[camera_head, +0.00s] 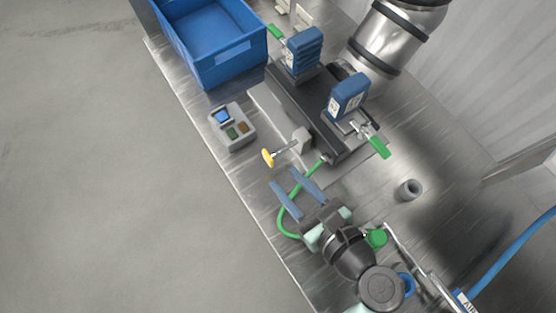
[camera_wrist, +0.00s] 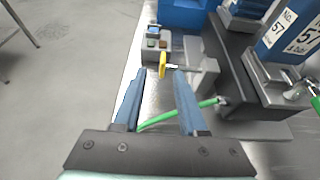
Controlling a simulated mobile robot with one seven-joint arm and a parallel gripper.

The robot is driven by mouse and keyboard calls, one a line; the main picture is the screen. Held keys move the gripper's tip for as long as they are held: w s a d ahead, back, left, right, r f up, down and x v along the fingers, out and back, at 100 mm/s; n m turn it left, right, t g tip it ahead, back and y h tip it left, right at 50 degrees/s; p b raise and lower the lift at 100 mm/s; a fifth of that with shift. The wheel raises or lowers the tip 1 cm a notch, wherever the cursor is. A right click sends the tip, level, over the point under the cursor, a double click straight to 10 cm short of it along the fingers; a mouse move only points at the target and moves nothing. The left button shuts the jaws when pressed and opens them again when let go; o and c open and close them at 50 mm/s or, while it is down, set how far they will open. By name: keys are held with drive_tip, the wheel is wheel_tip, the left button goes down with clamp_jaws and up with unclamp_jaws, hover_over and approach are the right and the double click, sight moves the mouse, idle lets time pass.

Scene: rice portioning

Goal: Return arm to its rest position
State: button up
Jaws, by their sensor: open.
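My gripper (camera_head: 297,194) is open and empty, with two blue fingers spread apart above the steel bench. In the wrist view, my gripper (camera_wrist: 158,88) shows nothing between its fingertips except the view beyond. A yellow knob (camera_head: 268,157) on a short rod lies just beyond the fingertips, and the yellow knob also shows in the wrist view (camera_wrist: 162,66). I cannot tell the exact gap to it. A green hose (camera_head: 284,212) runs from the dark machine (camera_head: 310,112) and passes under or behind the fingers.
A blue crate (camera_head: 225,62) stands at the bench's far end. A grey control box (camera_head: 232,128) with a screen and buttons sits near the edge. Blue blocks (camera_head: 304,48) with green levers top the machine. A small grey cup (camera_head: 410,189) stands to the right.

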drive_tip(key=shift+s+d+r, duration=0.15)
drive_tip(key=shift+s+d, duration=0.05)
drive_tip(key=shift+s, duration=0.1)
idle(0.4)
